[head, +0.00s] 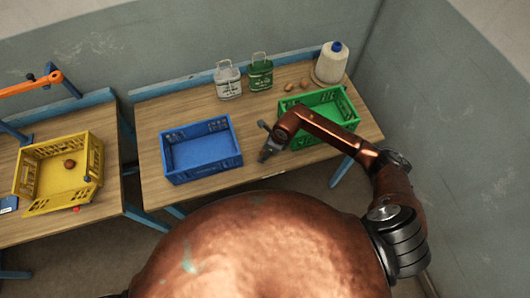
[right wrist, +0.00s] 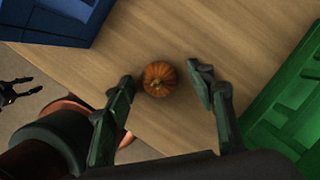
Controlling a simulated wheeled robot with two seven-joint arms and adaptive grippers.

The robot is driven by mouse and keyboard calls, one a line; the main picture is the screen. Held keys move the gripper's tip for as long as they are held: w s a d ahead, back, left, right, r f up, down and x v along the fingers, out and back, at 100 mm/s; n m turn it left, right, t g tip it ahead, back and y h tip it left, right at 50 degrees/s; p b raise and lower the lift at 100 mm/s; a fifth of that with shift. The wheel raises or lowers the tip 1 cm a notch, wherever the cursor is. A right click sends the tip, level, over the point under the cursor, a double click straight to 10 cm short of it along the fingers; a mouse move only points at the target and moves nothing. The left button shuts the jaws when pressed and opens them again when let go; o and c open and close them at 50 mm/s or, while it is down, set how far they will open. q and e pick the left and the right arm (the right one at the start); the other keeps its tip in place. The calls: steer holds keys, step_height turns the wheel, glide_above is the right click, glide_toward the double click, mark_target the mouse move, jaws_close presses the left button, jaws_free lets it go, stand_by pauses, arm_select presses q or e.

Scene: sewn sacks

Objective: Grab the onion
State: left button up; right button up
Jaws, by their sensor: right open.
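A round orange-brown ribbed onion (right wrist: 159,78) sits on the wooden table near its front edge in the right wrist view. My right gripper (head: 266,154) is open, its two fingers apart on either side of the onion in that view, with a gap on both sides. In the head view my right gripper and arm hide that spot, so the onion does not show there. A dark two-fingered gripper, my left one (right wrist: 18,92), shows at the left edge of the right wrist view with its fingers apart and empty.
A blue crate (head: 163,152) stands left of my right gripper and a green crate (head: 351,103) right of it. Two small brown items (head: 304,83) lie behind the green crate, near bags and a bottle (head: 331,62). A yellow crate (head: 93,158) on the left table holds a round brown item.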

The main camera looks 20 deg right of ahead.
steer(key=c, duration=1.1)
steer(key=shift+r, duration=0.15)
